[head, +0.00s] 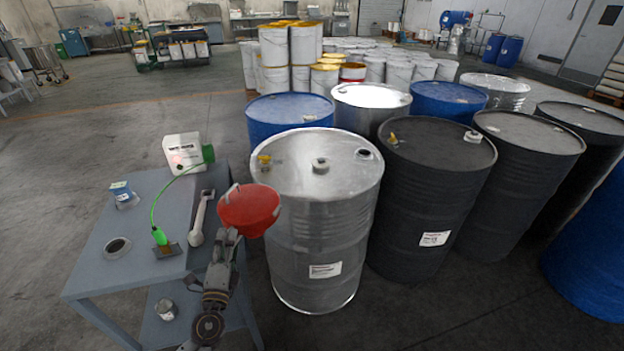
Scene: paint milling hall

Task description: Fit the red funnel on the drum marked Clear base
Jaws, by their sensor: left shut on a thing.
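My left gripper (231,237) is shut on the red funnel (248,206). It holds the funnel in the air, mouth up and slightly tilted, between the table and the near silver drum (310,225). That drum has a label (325,270), a yellow fitting (264,161), a grey cap and an open dark hole (364,153) at the right of its lid. A black drum (420,200) beside it also has a label (435,239). The writing is too small to tell which is Clear base. My right gripper is out of view.
More blue and black drums stand behind and right. Floor in front is clear.

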